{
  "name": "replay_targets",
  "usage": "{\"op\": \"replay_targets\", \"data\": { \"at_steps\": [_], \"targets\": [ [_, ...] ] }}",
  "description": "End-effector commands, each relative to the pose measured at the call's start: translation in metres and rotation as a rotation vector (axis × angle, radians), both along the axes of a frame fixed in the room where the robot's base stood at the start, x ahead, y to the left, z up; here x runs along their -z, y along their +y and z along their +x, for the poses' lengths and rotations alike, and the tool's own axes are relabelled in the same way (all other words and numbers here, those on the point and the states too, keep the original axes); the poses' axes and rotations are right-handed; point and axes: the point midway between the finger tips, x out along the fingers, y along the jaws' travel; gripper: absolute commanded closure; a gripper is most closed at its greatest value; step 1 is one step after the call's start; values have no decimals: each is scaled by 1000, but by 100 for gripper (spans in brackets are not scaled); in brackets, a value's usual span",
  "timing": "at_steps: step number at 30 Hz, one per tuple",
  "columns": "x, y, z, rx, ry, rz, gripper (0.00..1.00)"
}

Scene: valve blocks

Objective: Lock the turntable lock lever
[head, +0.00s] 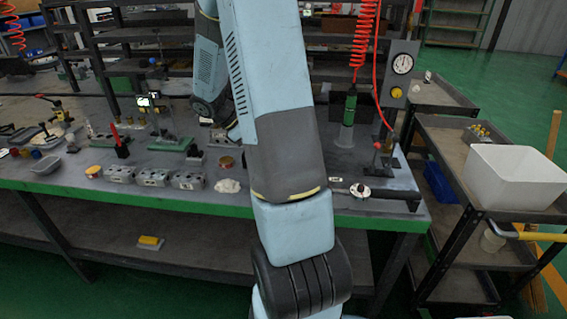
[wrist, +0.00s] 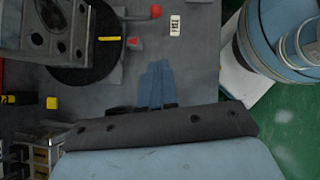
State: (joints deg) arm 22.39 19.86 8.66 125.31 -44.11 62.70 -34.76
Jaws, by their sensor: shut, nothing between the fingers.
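In the wrist view the turntable is a black round disc (wrist: 88,75) at upper left. A grey metal block (wrist: 50,32) with round holes sits on it. The lock lever is a grey bar with a red ball knob (wrist: 155,11) at the top edge, to the right of the disc. My gripper (wrist: 155,66) has its blue fingers together and empty, right of the disc and below the knob in the picture, apart from both. In the head view my arm crosses the middle; I cannot make out the turntable, lever or gripper there.
A white label (wrist: 174,24) lies right of the knob. A small yellow piece (wrist: 52,103) is below the disc. On the workbench (head: 60,183), several grey valve blocks (head: 152,177) stand left of my arm. A white bin (head: 515,176) is on a cart at right.

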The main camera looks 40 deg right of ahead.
Motion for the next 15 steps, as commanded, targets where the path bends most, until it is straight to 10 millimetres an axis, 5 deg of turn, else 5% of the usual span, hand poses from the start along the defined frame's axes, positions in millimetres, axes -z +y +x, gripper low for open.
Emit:
{"op": "replay_targets", "data": {
  "at_steps": [15],
  "targets": [
    [58, -37, -31, 1, 5, 1, 100]
  ]
}}
